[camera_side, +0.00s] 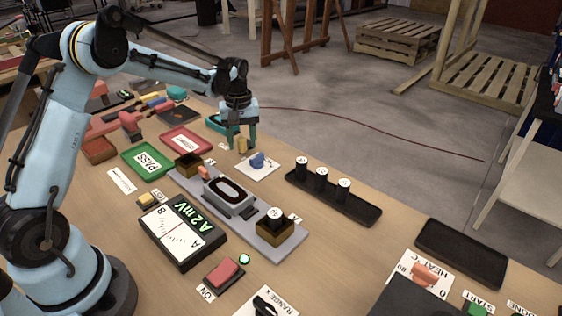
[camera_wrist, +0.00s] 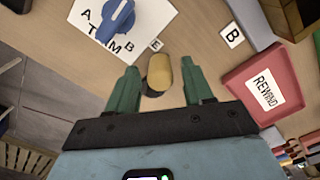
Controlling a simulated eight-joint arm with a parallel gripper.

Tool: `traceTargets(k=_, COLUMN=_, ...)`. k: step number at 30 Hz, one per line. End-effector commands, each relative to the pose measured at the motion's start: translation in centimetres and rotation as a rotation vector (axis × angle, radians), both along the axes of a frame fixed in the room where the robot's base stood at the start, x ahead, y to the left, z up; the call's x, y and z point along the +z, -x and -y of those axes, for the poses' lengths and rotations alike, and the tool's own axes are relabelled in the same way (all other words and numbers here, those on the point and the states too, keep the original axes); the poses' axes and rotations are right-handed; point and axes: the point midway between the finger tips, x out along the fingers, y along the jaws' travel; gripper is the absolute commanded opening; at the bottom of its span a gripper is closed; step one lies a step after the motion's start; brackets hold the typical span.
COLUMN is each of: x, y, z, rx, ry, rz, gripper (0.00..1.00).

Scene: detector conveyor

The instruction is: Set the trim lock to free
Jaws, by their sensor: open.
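My gripper (camera_side: 241,144) is open, pointing down at the far part of the bench. In the wrist view its two green fingers (camera_wrist: 159,66) stand on either side of a small tan, rounded lever-like piece (camera_wrist: 160,76), with gaps showing on both sides. This piece also shows in the side view (camera_side: 242,146). A small, partly readable label (camera_wrist: 155,45) lies close to it. Beside it, a blue knob (camera_wrist: 117,18) sits on a white lettered card (camera_wrist: 152,17); the knob also shows in the side view (camera_side: 257,160). I cannot read the words trim lock or free anywhere.
A red REWIND tray (camera_wrist: 238,85) and a green PASS tray (camera_side: 130,152) lie nearby. A grey rail (camera_side: 262,243) carries a central gauge (camera_side: 229,196). A black tray (camera_side: 362,211) holds dark cylinders. A meter (camera_side: 182,232) stands nearer. Bare wood lies around the card.

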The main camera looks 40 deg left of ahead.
Motion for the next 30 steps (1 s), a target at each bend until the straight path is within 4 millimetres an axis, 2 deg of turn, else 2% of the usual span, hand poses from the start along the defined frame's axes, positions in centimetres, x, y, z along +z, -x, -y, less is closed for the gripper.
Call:
traceTargets(k=5, x=2.8, y=0.0, z=0.0, rx=0.000, ry=0.000, rz=0.000, gripper=0.51)
traceTargets(k=12, x=7.7, y=0.0, z=0.0, rx=0.000, ry=0.000, rz=0.000, gripper=0.51)
traceTargets(k=16, x=9.7, y=0.0, z=0.0, rx=0.000, ry=0.000, rz=0.001, gripper=0.51)
traceTargets(k=22, x=11.3, y=0.0, z=0.0, rx=0.000, ry=0.000, rz=0.001, gripper=0.51)
traceTargets(k=30, x=11.6, y=0.0, z=0.0, rx=0.000, ry=0.000, rz=0.001, gripper=0.51)
